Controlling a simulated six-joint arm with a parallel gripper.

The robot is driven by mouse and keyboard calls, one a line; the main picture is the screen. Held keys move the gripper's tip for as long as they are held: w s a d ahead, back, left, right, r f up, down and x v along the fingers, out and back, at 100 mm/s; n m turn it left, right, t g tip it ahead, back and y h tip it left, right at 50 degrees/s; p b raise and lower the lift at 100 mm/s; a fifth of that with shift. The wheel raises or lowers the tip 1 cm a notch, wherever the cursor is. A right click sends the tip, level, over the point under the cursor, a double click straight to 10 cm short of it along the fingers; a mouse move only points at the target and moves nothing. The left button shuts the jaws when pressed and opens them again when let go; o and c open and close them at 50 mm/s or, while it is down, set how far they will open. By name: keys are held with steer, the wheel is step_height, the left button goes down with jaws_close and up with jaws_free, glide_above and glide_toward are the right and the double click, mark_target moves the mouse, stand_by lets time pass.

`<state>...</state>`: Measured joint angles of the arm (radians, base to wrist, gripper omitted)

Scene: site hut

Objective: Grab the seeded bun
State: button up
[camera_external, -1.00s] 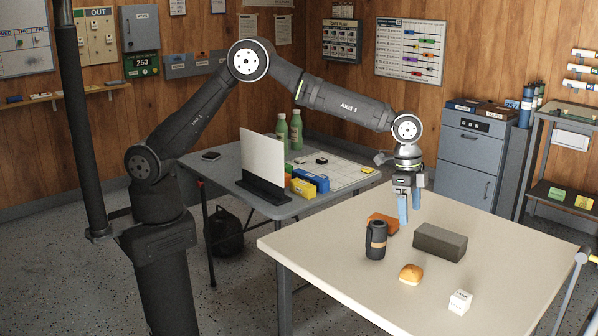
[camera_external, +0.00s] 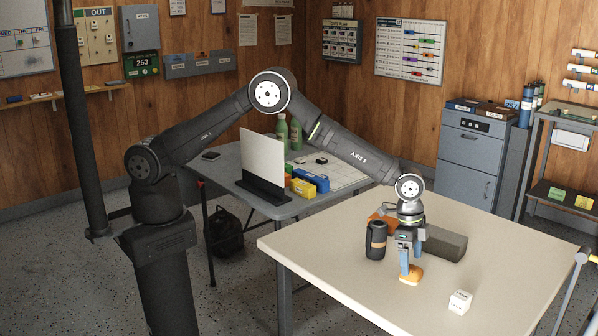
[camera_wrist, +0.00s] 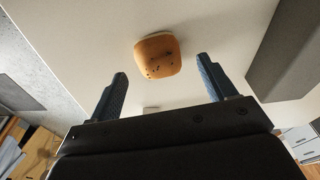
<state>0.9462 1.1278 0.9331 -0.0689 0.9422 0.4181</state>
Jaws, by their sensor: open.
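The seeded bun (camera_external: 414,275) is a golden-brown bun lying on the beige table (camera_external: 335,257). In the wrist view the bun (camera_wrist: 158,56), with a few dark specks on it, lies beyond the fingertips, roughly centred between them. My gripper (camera_external: 411,271) is open and empty, with its blue fingers pointing down at the bun. In the outside view the fingers overlap part of the bun. In the wrist view my gripper (camera_wrist: 160,78) has its fingers spread wider than the bun, and neither touches it.
A dark canister (camera_external: 376,240) stands close left of my gripper. A dark grey block (camera_external: 446,244) lies just behind to the right, and an orange item (camera_external: 383,222) lies behind. A white cube (camera_external: 460,302) sits at the front right. The table's front left is clear.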

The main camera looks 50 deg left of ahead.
mark_target(412, 268)
steer(key=f, duration=0.3)
steer(key=shift+d+f, duration=0.1)
steer(key=shift+d, duration=0.2)
steer(key=c, duration=1.1)
steer(key=shift+r, duration=0.2)
